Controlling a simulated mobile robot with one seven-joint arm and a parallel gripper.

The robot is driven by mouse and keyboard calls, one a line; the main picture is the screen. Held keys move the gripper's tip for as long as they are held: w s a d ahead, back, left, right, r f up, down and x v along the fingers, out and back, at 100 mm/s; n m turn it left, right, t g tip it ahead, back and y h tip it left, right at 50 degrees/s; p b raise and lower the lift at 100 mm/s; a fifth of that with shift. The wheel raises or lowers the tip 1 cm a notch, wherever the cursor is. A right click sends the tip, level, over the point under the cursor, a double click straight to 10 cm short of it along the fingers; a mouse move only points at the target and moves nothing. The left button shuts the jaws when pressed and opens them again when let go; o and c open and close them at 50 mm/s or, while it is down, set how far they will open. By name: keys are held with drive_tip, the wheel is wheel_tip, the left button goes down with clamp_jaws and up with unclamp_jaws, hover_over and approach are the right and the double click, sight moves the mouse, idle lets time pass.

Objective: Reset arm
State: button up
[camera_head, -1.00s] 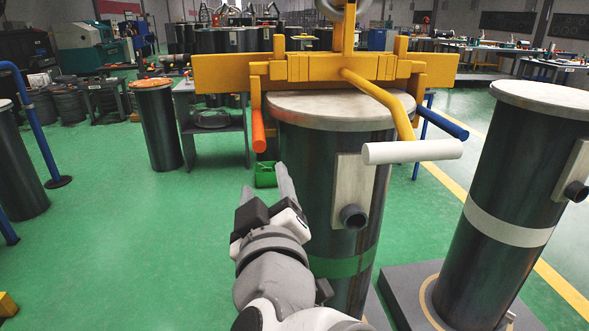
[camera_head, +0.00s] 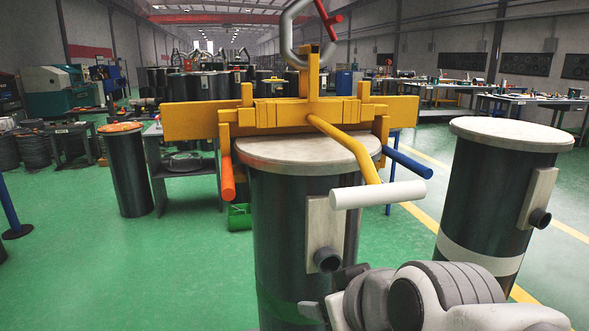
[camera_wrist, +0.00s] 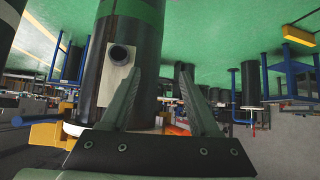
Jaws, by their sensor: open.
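My gripper (camera_head: 312,309) is low in the head view, in front of the lower part of a dark flanged cylinder (camera_head: 280,225) with a pale lid and a side plate with a short pipe. My arm reaches in from the lower right. In the wrist view my gripper (camera_wrist: 160,72) is open, with its two fingers apart and nothing between them. That view is upside down and shows the cylinder (camera_wrist: 145,50) with its green band beyond the fingers. I cannot tell how far the fingertips are from it.
A yellow lifting beam (camera_head: 290,115) with coloured handles sits over the cylinder, under a ring and hook (camera_head: 305,35). A second cylinder (camera_head: 490,200) with a white band stands at right. A thinner cylinder (camera_head: 128,172) stands at left. Green floor (camera_head: 110,270) is open at lower left.

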drive_tip(key=s+d+f+m+g+h, duration=0.3)
drive_tip(key=s+d+m, duration=0.3)
drive_tip(key=d, duration=0.4)
wheel_tip(320, 180, up, 19)
drive_tip(key=n+p, duration=0.1)
drive_tip(key=p, duration=1.8)
drive_tip(key=shift+s+a+n, duration=0.3)
drive_tip(key=shift+s, duration=0.15)
